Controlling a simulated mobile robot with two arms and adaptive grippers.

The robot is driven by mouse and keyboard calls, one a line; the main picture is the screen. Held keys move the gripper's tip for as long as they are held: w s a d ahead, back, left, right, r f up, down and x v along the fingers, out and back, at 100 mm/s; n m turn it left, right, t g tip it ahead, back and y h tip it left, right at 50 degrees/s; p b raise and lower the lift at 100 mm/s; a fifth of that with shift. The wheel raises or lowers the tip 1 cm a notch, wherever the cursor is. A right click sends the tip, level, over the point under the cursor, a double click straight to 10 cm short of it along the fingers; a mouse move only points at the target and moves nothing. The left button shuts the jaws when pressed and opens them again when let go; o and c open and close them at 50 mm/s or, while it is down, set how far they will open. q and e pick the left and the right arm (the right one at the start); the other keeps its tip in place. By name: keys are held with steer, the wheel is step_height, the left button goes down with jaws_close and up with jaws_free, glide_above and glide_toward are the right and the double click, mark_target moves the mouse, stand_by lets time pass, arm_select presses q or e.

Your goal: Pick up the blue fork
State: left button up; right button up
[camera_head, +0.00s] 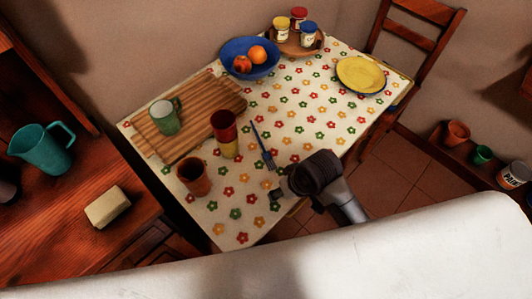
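The blue fork (262,146) lies on the flowered tablecloth, to the right of the red and yellow cups. Its wider end points toward the lower right. My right gripper (277,194) comes in from the lower right and is just below the fork in the picture, apart from it. The fingers are small and dark, so I cannot tell whether they are open or shut. The fork shows whole, with nothing over it. My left gripper is out of view.
A brown cup (194,177), a red cup (223,124) and a wooden board (195,121) with a green mug (165,116) are left of the fork. A blue bowl (262,66) of fruit and a yellow plate (361,75) stand farther back. The cloth right of the fork is clear.

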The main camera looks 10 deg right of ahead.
steer(key=shift+n+g, duration=0.3)
steer(key=shift+g, duration=0.4)
steer(key=w+a+r, duration=0.1)
steer(key=w, duration=0.1)
steer(key=w+a+r, duration=0.1)
steer(key=w+r, duration=0.1)
steer(key=w+a+r, duration=0.1)
steer(key=w+r, duration=0.1)
steer(key=shift+w+a+r, duration=0.15)
steer(key=shift+w+a, duration=0.2)
steer(key=shift+a, duration=0.05)
steer(key=w+d+r+g+h, duration=0.1)
steer(key=w+d+r+h, duration=0.2)
steer(key=w+r, duration=0.3)
glide_above(270, 164)
steer(key=shift+m, duration=0.4)
steer(key=f, duration=0.7)
steer(key=shift+w+f+p, duration=0.3)
steer(key=shift+w+f, duration=0.05)
steer(key=shift+f, duration=0.05)
steer(key=shift+s+f+p, duration=0.15)
steer(key=shift+f+p, duration=0.2)
steer(key=shift+f, duration=2.3)
steer(key=shift+f, duration=0.2)
steer(key=shift+s, duration=0.15)
jaws_close()
